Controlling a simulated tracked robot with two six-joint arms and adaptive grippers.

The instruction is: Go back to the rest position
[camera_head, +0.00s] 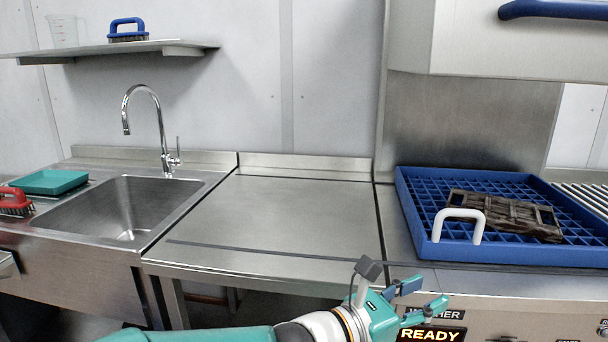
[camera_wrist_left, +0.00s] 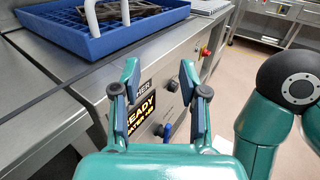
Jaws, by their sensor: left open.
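My left gripper (camera_head: 420,297) is open and empty, in front of the machine's front panel and below the counter edge. Its two spread fingers also show in the left wrist view (camera_wrist_left: 166,90), with nothing between them. Its arm comes in along the bottom of the head view. My right gripper is not in the head view. A green arm link of mine stands at the right of the left wrist view.
A blue rack (camera_head: 420,225) holds a dark brown mould (camera_head: 505,213) under the raised hood (camera_head: 500,45). A white handle (camera_head: 459,222) rises at its front. The steel counter (camera_head: 290,215) is clear. The sink (camera_head: 125,210), green tray (camera_head: 50,181) and red brush (camera_head: 14,202) are left.

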